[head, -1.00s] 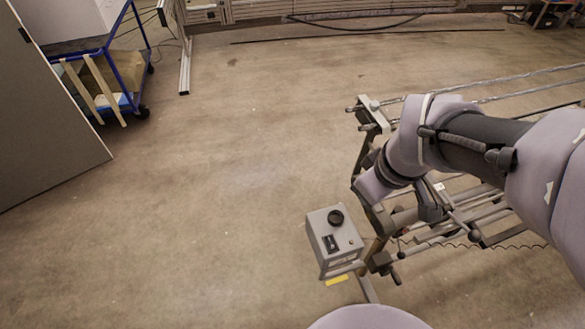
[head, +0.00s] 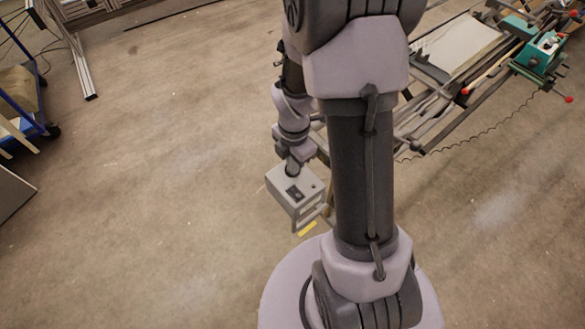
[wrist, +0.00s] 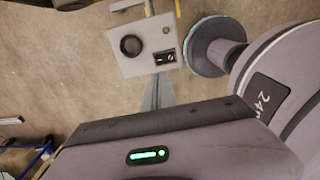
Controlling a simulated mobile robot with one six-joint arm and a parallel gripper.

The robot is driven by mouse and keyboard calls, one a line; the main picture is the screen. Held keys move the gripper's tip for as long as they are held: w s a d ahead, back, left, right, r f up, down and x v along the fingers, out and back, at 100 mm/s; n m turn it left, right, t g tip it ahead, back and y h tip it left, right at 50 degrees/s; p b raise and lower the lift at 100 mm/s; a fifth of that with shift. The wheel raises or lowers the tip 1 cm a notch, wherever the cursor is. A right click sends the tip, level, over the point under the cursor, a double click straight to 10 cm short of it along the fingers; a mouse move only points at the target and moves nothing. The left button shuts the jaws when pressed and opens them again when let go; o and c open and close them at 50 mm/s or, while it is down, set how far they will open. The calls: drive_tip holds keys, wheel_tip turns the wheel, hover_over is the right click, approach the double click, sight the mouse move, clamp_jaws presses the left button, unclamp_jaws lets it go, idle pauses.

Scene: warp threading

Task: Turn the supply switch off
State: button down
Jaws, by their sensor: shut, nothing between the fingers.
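A grey control box (head: 284,184) stands low beside the loom frame in the head view. Its top carries a small black rocker switch (head: 293,193), also seen in the wrist view (wrist: 165,57). Next to it is a round black knob (wrist: 131,46), clear in the wrist view and largely hidden by my wrist in the head view. My gripper (wrist: 157,80) is shut and empty, its narrow tip appearing just below the box's edge near the switch. In the head view my gripper (head: 291,165) hangs over the box. I cannot tell contact or the switch's position.
The loom frame (head: 435,120) with its bars lies behind my arm and to the right. A teal clamp-like device (head: 540,52) stands at upper right. A blue cart (head: 22,108) is at the left edge. Open floor lies left of the box.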

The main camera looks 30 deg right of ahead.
sight(293, 191)
wheel_tip(293, 191, down, 11)
drive_tip(key=b, duration=0.4)
drive_tip(key=shift+w, duration=0.1)
drive_tip(key=shift+r, duration=0.1)
drive_tip(key=shift+f, duration=0.2)
drive_tip(key=shift+s, duration=0.2)
drive_tip(key=shift+s+r, duration=0.25)
drive_tip(key=shift+s, duration=0.3)
